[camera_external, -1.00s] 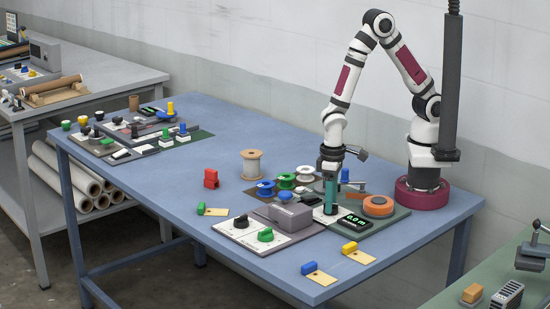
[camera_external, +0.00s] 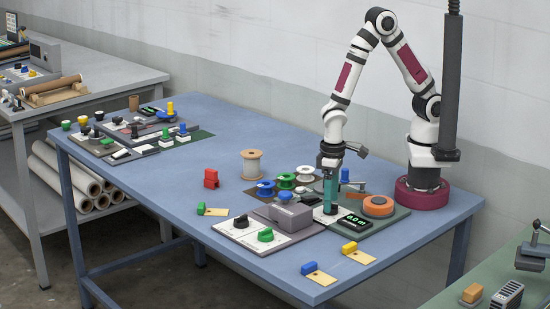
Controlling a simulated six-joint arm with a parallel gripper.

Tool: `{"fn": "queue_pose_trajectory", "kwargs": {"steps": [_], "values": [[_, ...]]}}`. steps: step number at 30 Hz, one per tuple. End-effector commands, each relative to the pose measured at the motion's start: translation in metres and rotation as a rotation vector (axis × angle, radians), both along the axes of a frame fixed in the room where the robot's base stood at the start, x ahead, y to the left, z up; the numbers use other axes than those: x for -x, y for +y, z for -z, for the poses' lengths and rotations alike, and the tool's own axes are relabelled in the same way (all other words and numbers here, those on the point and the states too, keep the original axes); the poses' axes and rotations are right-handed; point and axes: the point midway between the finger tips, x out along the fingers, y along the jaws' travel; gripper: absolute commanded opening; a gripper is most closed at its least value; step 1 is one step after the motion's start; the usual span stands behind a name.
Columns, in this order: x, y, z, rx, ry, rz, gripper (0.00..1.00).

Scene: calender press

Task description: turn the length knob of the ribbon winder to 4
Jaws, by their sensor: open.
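The ribbon winder (camera_external: 385,220) is a dark green board near the right side of the blue table. It carries an orange ribbon roll (camera_external: 378,205) and a black display (camera_external: 355,223) that seems to read 0.0 m. My gripper (camera_external: 330,207) points straight down with its teal fingers over the white panel (camera_external: 322,218) at the winder's left end. The length knob cannot be made out; the fingers cover that spot. I cannot tell whether the fingers are around a knob or touching it. The jaws are open.
Left of the winder stands a grey unit (camera_external: 290,216) with a black knob (camera_external: 241,221) and a green knob (camera_external: 265,234) in front. Small tagged blocks lie near the front edge.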

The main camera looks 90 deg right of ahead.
Motion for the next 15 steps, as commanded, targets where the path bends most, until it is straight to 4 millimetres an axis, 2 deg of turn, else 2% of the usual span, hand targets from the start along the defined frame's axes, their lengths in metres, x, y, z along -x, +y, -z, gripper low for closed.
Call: {"fn": "queue_pose_trajectory", "kwargs": {"steps": [2,9,12,15], "values": [[-0.001,0.001,-0.017,-0.002,-0.007,0.0,0.8],[-0.001,0.001,-0.096,-0.004,-0.008,0.0,0.8],[-0.001,0.0,-0.121,-0.002,-0.007,0.0,0.8],[-0.001,0.0,-0.138,-0.002,-0.004,0.0,0.8]]}}
